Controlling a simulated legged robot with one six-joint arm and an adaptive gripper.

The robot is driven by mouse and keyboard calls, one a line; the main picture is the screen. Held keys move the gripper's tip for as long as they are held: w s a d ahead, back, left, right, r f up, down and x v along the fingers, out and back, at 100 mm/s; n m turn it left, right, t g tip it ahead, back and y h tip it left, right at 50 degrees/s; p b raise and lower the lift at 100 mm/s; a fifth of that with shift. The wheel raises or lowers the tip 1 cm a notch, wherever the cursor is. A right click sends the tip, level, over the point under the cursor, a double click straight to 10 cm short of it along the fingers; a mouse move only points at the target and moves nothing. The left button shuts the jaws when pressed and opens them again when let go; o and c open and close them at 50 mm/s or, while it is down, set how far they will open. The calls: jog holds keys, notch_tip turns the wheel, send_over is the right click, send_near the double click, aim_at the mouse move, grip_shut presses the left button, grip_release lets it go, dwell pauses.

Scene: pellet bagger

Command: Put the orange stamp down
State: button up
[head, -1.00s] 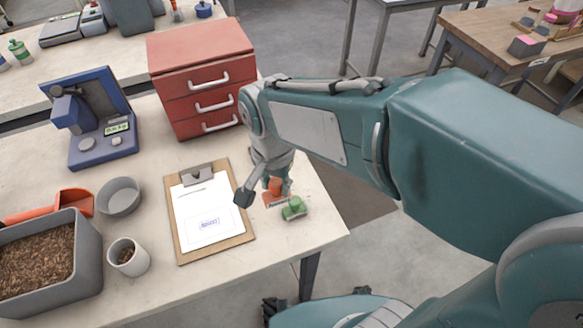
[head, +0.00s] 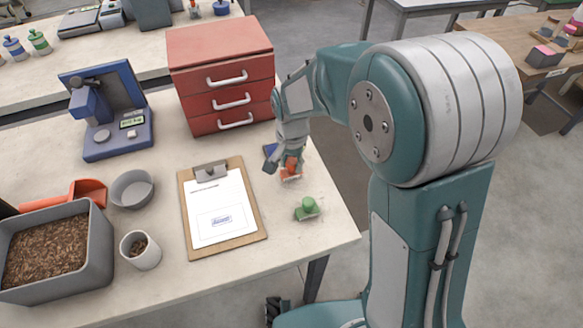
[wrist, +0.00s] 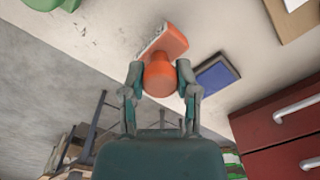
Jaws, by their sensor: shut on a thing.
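The orange stamp (head: 291,170) is at the right part of the table, between the red drawer unit and the green stamp (head: 308,207). My gripper (head: 285,162) is shut on its round knob. The wrist view shows the orange stamp (wrist: 160,76) between both fingers, its flat base pointing away from my gripper. I cannot tell whether the base touches the table. A blue ink pad (wrist: 216,75) lies close beside it, partly hidden behind my gripper in the head view (head: 270,150).
A clipboard (head: 247,244) with a stamped paper lies to the left. The red drawer unit (head: 222,80) stands behind. A white cup (head: 141,252), grey bowl (head: 132,190), pellet bin (head: 90,270) and blue scale (head: 120,140) stand further left. The table's right edge is near.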

aim_at(294, 162)
jog(key=shift+d+f, duration=0.1)
jog(key=shift+f, duration=0.75)
jog(key=shift+d+f, duration=0.25)
jog(key=o, duration=0.9)
jog(key=shift+a+f, duration=0.1)
jog(key=shift+a, duration=0.05)
notch_tip(294, 162, up, 12)
jog(key=shift+s+r, duration=0.15)
jog(key=shift+r, duration=0.05)
